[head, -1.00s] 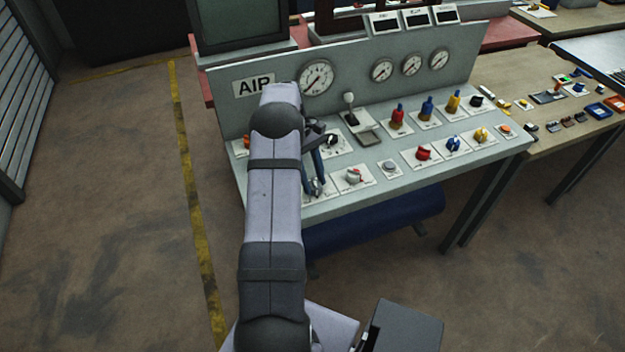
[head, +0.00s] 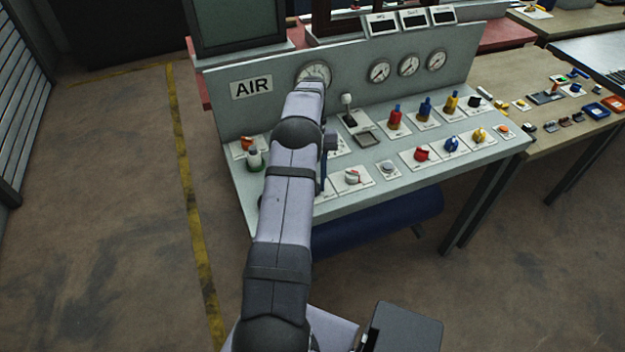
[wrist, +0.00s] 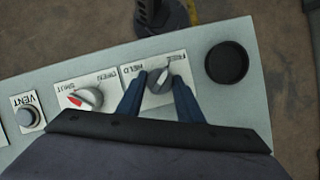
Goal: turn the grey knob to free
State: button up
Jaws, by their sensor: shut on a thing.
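The grey knob (wrist: 157,80) sits on a white plate lettered HELD and FREE, upside down in the wrist view. Its pale mark points up and right in that view, on the FREE side. My gripper (wrist: 157,96) has its blue fingers on either side of the knob and is shut on it. In the head view the arm hides the knob and most of the gripper.
A grey-and-red knob (wrist: 86,97) marked SHUT and OPEN is close beside; it also shows in the head view (head: 352,177). Past it is a VENT button (wrist: 29,117). A black round cup (wrist: 227,62) is on the other side. Gauges line the back panel (head: 345,60).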

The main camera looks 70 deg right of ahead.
dwell(0.4)
jog(key=o, duration=1.1)
jog(key=shift+c, duration=0.2)
notch_tip(320, 180, up, 10)
jog(key=b, duration=0.2)
